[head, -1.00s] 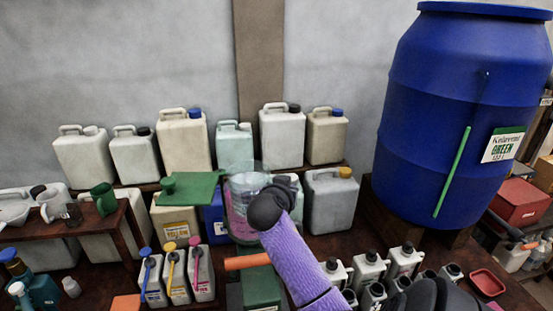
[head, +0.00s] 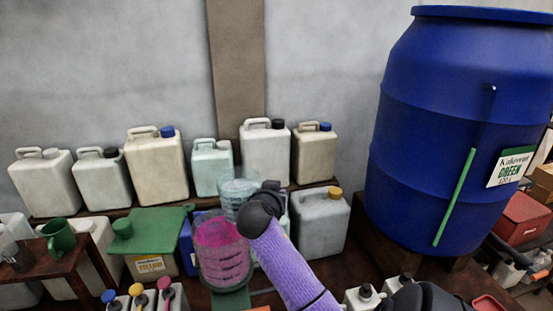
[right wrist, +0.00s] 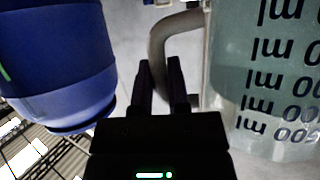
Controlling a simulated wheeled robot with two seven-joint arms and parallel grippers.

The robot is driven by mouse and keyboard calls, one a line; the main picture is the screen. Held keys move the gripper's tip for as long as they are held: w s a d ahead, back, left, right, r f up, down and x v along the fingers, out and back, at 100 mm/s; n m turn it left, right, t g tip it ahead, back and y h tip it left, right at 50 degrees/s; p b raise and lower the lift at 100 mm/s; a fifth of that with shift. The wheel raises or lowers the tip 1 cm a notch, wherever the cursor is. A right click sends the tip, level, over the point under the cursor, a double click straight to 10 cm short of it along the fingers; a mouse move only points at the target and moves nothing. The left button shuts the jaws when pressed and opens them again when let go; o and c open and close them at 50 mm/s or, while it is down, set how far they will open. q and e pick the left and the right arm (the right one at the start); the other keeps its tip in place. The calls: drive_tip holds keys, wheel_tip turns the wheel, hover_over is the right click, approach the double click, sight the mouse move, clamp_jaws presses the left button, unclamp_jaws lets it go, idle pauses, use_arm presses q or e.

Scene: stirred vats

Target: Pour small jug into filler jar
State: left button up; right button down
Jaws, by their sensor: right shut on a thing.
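The small jug (head: 236,190) is clear with a pale teal tint. My right gripper (right wrist: 163,90) is shut on its grey-brown handle (right wrist: 165,52). The jug's wall with black ml marks (right wrist: 265,70) fills the right of the right wrist view. In the head view the black wrist covers part of the jug, and its exact tilt is hard to tell. The filler jar (head: 222,252) looks like the clear marked vessel with pink contents, on a green base. The jug is above its rear right rim in the picture. No stream is discernible. My left gripper is not in view.
Several canisters (head: 157,170) line the shelf behind. A green-lidded yellow-label container (head: 150,266) stands left of the jar, a grey canister (head: 320,225) right. A big blue barrel (head: 440,130) stands right. A small table with a green mug (head: 60,236) is at left.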

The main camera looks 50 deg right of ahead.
drive_tip(key=shift+d+r+n, duration=0.25)
drive_tip(key=shift+r+n, duration=0.05)
drive_tip(key=shift+r, duration=0.2)
drive_tip(key=shift+r+n+h, duration=0.3)
drive_tip(key=shift+r+h, duration=0.4)
drive_tip(key=shift+r, duration=0.05)
drive_tip(key=shift+r+n+h, duration=0.6)
drive_tip(key=shift+r+h, duration=0.1)
drive_tip(key=shift+r, duration=0.3)
drive_tip(key=shift+a+r+n+h, duration=0.2)
drive_tip(key=shift+r+n+h, duration=0.5)
drive_tip(key=shift+r+n, duration=0.15)
drive_tip(key=shift+w+a+r+n+t+h+p, duration=0.25)
drive_tip(key=shift+r+n+h, duration=0.15)
drive_tip(key=shift+n+h, duration=0.1)
drive_tip(key=shift+w+a+r+n+t+h+p, duration=0.1)
drive_tip(key=shift+a+r+n+t+h, duration=0.15)
drive_tip(key=shift+r+n+h, duration=0.2)
drive_tip(key=w+a+n+t+y+b, duration=0.1)
drive_tip(key=w+a+n+t+b, duration=0.2)
drive_tip(key=n, duration=0.7)
drive_tip(key=w+a+n+t+y+b, duration=0.2)
drive_tip(key=w+a+n+t+b, duration=0.1)
drive_tip(key=a+n+t+b, duration=0.4)
drive_tip(key=shift+a+f+n+t, duration=0.25)
drive_tip(key=shift+a+n+t, duration=0.7)
drive_tip(key=shift+n+t, duration=1.05)
drive_tip(key=shift+w+m+t, duration=0.1)
drive_tip(key=shift+m+t, duration=0.3)
